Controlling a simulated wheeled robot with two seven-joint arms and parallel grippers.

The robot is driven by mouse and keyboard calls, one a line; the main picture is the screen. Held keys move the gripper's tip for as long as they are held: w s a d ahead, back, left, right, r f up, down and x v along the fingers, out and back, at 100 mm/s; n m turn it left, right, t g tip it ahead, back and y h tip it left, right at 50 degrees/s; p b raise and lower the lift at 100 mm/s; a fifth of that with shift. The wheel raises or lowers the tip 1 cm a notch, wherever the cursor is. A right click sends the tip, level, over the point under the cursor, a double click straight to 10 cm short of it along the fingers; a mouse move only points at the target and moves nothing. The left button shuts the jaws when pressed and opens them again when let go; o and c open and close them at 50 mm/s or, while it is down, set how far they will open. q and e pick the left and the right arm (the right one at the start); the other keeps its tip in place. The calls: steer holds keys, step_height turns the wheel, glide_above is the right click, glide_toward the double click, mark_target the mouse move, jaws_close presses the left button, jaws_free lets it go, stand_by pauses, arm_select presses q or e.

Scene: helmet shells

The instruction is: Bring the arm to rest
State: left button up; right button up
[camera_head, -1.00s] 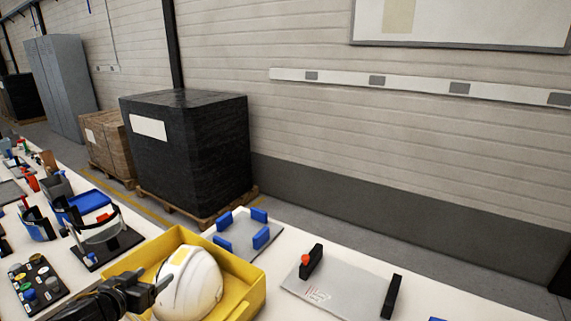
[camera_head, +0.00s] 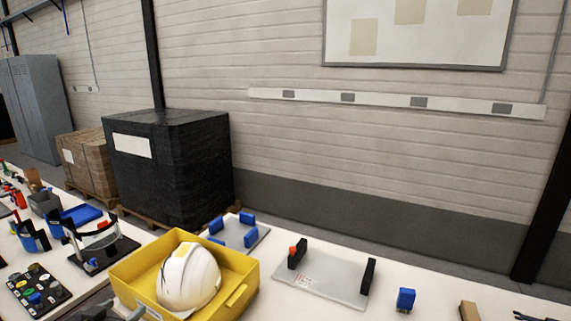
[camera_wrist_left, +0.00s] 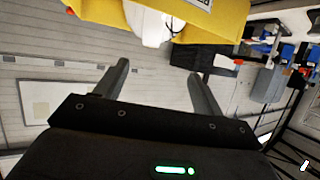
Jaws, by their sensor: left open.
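My left gripper (camera_head: 120,313) shows only in part at the bottom left of the head view, beside the near side of the yellow bin. In the left wrist view its two fingers (camera_wrist_left: 158,70) stand apart with nothing between them. A white helmet shell (camera_head: 188,278) with a yellow patch on top lies in the yellow bin (camera_head: 245,290). In the wrist view, the helmet (camera_wrist_left: 150,22) and the bin (camera_wrist_left: 225,22) are at the top edge, beyond the fingertips and apart from them.
A grey plate with blue blocks (camera_head: 238,236) and a grey plate with black uprights (camera_head: 325,279) are behind and right of the bin. A face-shield stand (camera_head: 100,250) and a tray of coloured pieces (camera_head: 38,290) are left.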

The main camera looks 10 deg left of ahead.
arm_select(q)
steer(key=w+a+f+m+g, duration=0.1)
steer(key=a+f, duration=0.3)
steer(key=f, duration=0.4)
steer(key=a+f+m+g, duration=0.1)
steer(key=a+f, duration=0.2)
steer(key=f, duration=0.5)
steer(key=s+f+g, duration=0.2)
steer(key=s+f, duration=0.3)
steer(key=f, duration=0.7)
steer(key=s+f+g, duration=0.2)
steer(key=s+f, duration=0.4)
steer(key=f, duration=0.6)
steer(key=s+d+f+m+g+b, duration=0.1)
steer(key=s+d+f+g, duration=0.1)
steer(key=s+d+f, duration=0.55)
steer(key=s+d+f+g, duration=0.2)
steer(key=s+d+f, duration=0.2)
steer(key=s+f, duration=0.55)
steer(key=s+d+f+g+h+b, duration=0.1)
steer(key=s+d+f, duration=0.4)
steer(key=s+d, duration=0.5)
steer(key=d+g, duration=0.1)
steer(key=d, duration=0.3)
steer(key=shift+s+d+f+g, duration=0.15)
steer(key=shift+s+f+g, duration=0.05)
steer(key=shift+f+g, duration=0.1)
